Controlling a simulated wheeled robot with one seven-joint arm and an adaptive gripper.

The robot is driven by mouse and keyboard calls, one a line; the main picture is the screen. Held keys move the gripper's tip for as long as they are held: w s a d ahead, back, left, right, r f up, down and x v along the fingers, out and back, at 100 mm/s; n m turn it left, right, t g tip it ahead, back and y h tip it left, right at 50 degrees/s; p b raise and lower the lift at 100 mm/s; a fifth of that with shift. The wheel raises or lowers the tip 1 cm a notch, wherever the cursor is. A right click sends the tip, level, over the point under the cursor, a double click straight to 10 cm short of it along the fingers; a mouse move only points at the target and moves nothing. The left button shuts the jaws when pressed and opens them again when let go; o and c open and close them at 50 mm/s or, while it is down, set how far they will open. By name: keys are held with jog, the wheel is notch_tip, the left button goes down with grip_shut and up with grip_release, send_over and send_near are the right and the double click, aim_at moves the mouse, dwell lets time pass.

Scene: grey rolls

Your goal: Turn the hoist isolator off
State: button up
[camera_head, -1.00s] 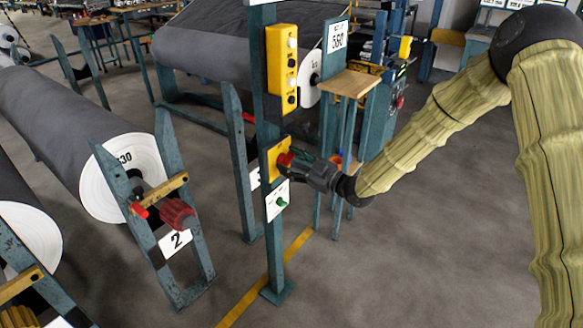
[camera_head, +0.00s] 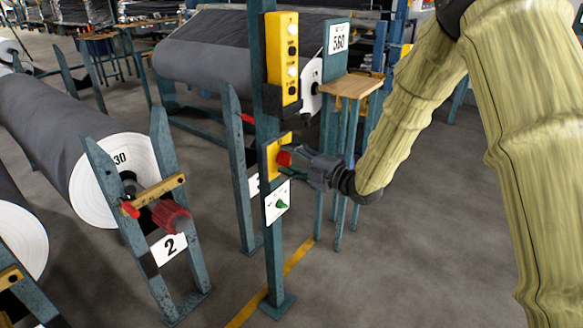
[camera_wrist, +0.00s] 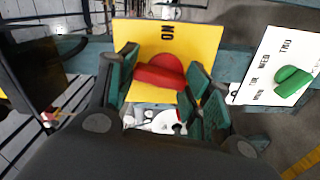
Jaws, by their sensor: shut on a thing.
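The isolator is a yellow plate (camera_head: 270,165) on a teal post, with a red rotary handle (camera_head: 284,158) on it. My gripper (camera_head: 296,160) is at the handle, reaching in from the right. In the wrist view the red handle (camera_wrist: 160,74) lies between my two teal-padded fingers (camera_wrist: 163,88), which are shut on it. The yellow plate (camera_wrist: 195,38) shows behind, with dark lettering that looks like "ON" turned over. The handle's far side and the plate's lower part are partly hidden by my fingers.
A white plate with a green knob (camera_head: 281,205) is just below the isolator; it also shows in the wrist view (camera_wrist: 292,82). A yellow push-button box (camera_head: 283,60) is above. A wooden-topped stand (camera_head: 351,86) is close behind. Grey rolls (camera_head: 60,120) are left; floor at right is open.

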jog(key=shift+f+n+b, duration=0.1)
jog(key=shift+n+b, duration=0.85)
jog(key=shift+n, duration=0.25)
jog(key=shift+s, duration=0.1)
jog(key=o, duration=1)
jog(key=v, duration=1.2)
